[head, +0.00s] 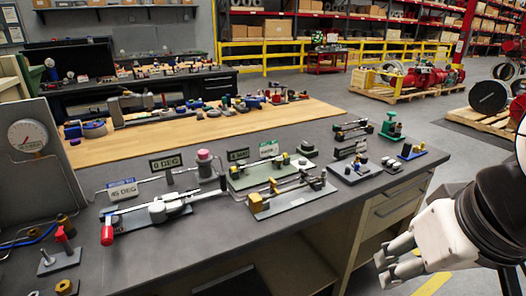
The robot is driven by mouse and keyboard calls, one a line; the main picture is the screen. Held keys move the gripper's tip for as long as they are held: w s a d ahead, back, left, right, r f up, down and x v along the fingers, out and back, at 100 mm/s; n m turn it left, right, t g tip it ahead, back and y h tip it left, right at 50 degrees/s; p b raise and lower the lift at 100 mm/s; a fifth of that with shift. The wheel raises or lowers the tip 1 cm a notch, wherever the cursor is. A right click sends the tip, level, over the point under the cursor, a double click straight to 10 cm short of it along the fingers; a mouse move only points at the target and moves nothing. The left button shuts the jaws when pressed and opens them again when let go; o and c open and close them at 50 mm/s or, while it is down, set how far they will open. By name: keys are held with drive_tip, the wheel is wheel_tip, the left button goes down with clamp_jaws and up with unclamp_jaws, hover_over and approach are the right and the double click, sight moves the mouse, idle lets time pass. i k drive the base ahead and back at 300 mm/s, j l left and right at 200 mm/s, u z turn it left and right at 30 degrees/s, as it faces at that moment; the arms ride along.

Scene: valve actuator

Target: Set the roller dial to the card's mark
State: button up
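Several small valve and actuator fixtures stand on the dark bench (225,258). I cannot tell which of them bears the roller dial. A card reading "45 DEG" (123,190) stands at the left by a fixture with a red-ended lever (107,228). A card reading "0 DEG" (166,161) stands behind it. A green and white card (268,149) and a dark card (238,156) stand near the middle; their print is too small to read. My gripper (388,270) is at the lower right, beyond the bench's right side, with its fingers apart and nothing between them.
A round gauge (27,135) sits on a grey panel at the left. A wooden-topped bench (262,121) with parts on it lies behind. Drawers (390,208) face the floor at the bench's right end. A yellow rail (300,51) and pallets with red machinery (425,75) stand farther back.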

sight(301, 161)
drive_tip(key=i+l+z, duration=0.1)
drive_tip(key=i, duration=0.25)
drive_tip(key=i+l, duration=0.3)
drive_tip(key=i+l+z, duration=0.15)
drive_tip(key=i, duration=0.35)
